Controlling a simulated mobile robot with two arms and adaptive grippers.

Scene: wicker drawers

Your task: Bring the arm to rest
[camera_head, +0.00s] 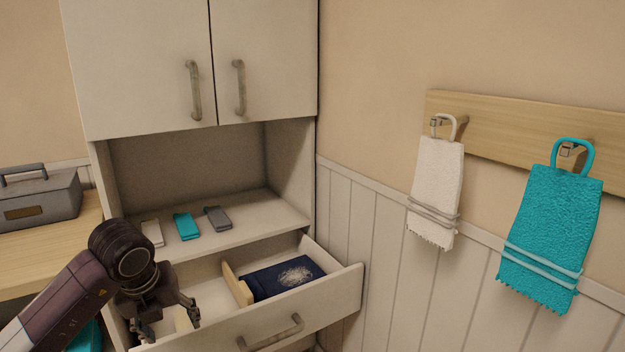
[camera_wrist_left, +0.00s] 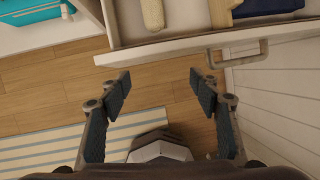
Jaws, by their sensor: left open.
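My left gripper (camera_head: 168,318) is in the lower left of the head view, at the left front of the open drawer (camera_head: 335,289). In the left wrist view its two fingers (camera_wrist_left: 158,95) are apart with nothing between them, above the wooden floor and in front of the drawer. The drawer holds a dark blue booklet (camera_head: 283,278) with a pale emblem, beside a wooden divider (camera_head: 238,285). A pale rolled item (camera_wrist_left: 153,14) lies in the drawer's left part. My right gripper is in neither view.
The cabinet shelf holds a white (camera_head: 152,232), a teal (camera_head: 186,226) and a grey folded item (camera_head: 217,217). A grey box (camera_head: 40,199) stands on the wooden counter at left. White (camera_head: 436,190) and teal towels (camera_head: 552,225) hang at right. A striped rug (camera_wrist_left: 50,150) lies below.

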